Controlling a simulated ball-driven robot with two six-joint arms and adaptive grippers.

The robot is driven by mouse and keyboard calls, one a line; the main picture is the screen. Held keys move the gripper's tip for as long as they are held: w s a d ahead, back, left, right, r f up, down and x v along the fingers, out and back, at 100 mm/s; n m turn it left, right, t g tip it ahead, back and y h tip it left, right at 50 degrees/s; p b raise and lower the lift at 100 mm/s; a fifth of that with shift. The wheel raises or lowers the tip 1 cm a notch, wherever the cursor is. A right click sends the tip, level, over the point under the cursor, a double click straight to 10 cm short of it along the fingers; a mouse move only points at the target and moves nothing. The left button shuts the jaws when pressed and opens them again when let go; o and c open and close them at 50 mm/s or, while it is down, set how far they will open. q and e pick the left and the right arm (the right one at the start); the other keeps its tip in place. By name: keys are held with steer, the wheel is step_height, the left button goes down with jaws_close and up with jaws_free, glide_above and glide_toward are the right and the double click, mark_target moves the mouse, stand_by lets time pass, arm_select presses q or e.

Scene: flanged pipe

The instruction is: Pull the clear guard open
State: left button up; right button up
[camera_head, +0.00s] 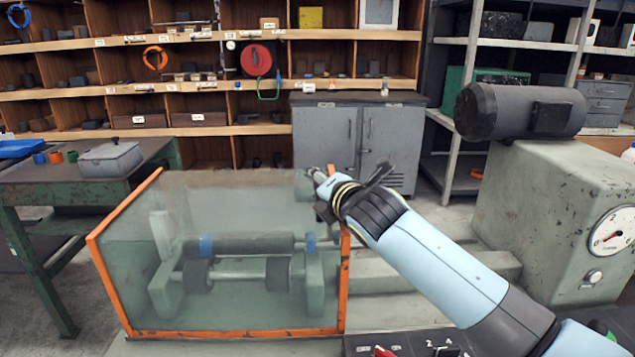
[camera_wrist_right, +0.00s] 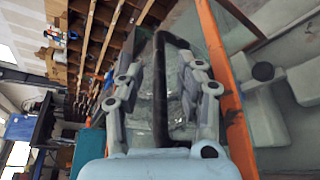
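The clear guard (camera_head: 240,190) is a see-through box with an orange frame (camera_head: 117,205), standing over the pipe (camera_head: 245,244) at the left of the head view. It looks closed over the pipe and its rollers. My right gripper (camera_head: 322,182) is at the guard's right end, by its upper right corner. In the right wrist view a black bar handle (camera_wrist_right: 159,95) runs between the two fingers of my right gripper (camera_wrist_right: 162,75). The fingers stand apart on either side of it, with gaps visible, so the gripper looks open around the handle. My left gripper is not in view.
A grey-green machine housing (camera_head: 540,215) with a dark motor (camera_head: 520,110) and a gauge (camera_head: 611,230) stands at the right. A green bench (camera_head: 60,180) is at the left. A grey cabinet (camera_head: 355,140) and shelves are behind. Floor shows at the lower left.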

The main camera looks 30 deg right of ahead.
steer(key=shift+w+d+f, duration=0.1)
steer(key=shift+w+f, duration=0.05)
steer(key=shift+w, duration=0.3)
steer(key=shift+c, duration=0.5)
steer(key=c, duration=0.5)
jaws_close()
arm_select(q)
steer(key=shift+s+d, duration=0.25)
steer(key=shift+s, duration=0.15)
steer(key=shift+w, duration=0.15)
